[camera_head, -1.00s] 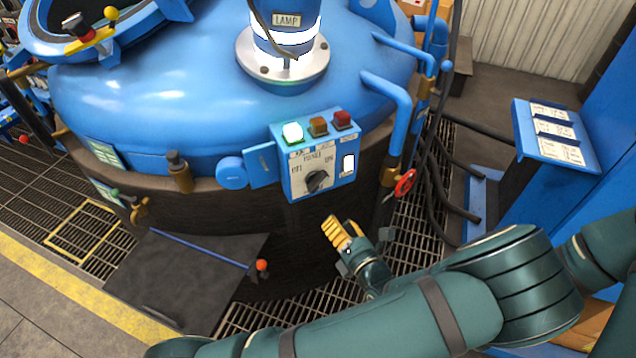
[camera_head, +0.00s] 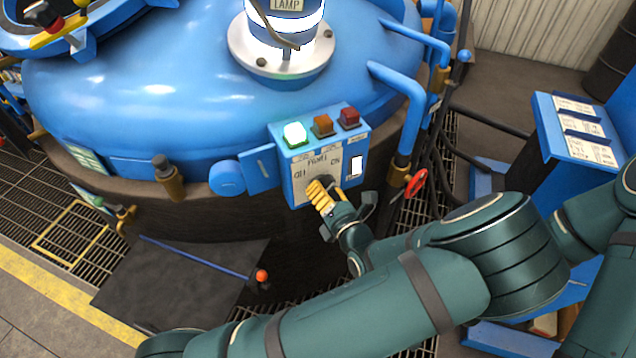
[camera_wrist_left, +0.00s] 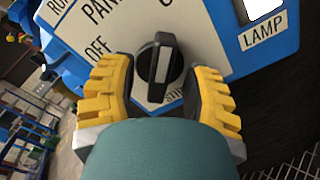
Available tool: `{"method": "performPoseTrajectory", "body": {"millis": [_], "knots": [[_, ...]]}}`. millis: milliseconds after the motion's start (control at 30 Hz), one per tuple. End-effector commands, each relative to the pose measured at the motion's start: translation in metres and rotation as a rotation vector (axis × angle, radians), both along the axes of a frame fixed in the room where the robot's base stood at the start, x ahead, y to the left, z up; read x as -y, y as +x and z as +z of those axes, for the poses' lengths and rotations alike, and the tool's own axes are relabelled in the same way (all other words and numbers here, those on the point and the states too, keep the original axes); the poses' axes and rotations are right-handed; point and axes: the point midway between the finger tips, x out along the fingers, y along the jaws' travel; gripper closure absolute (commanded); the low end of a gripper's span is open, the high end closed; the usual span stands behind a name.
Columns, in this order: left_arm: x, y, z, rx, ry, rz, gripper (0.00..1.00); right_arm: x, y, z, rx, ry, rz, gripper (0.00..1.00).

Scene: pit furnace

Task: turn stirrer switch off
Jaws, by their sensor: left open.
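The switch box (camera_head: 303,167) is a blue box with a light face on the front of the vessel. Its face carries a black rotary knob (camera_wrist_left: 160,68) with a white pointer line, shown in the wrist view between OFF and a partly cut-off label. In the head view the gripper mostly hides the knob. My right gripper is not in view.
A lit green lamp (camera_head: 295,134) and two unlit lamps sit atop the box. A white rocker (camera_head: 356,165) is on its right. A blue pipe (camera_head: 408,100) and a red handwheel (camera_head: 416,183) stand to the right. A dark plate (camera_head: 190,280) lies below left.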

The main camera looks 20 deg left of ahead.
Motion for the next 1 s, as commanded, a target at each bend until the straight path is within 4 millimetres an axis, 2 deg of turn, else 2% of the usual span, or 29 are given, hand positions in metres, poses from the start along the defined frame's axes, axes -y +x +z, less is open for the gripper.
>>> {"method": "performPoseTrajectory", "body": {"millis": [400,433,567,600,1000], "knots": [[-0.0017,0.0018,0.0004,0.0,0.0,-0.003,0.52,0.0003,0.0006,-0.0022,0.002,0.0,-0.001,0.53],[-0.0017,0.0018,0.0004,0.0,0.0,-0.003,0.49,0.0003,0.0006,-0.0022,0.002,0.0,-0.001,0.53],[-0.0018,0.0017,0.0004,0.0,0.0,-0.003,0.95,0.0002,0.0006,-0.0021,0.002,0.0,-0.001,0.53],[-0.0018,0.0017,0.0004,0.0,0.0,-0.003,1.0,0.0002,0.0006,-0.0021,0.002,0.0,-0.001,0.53],[-0.0022,0.0019,0.0008,0.01,-0.009,-0.002,1.0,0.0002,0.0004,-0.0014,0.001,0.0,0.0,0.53]]}}
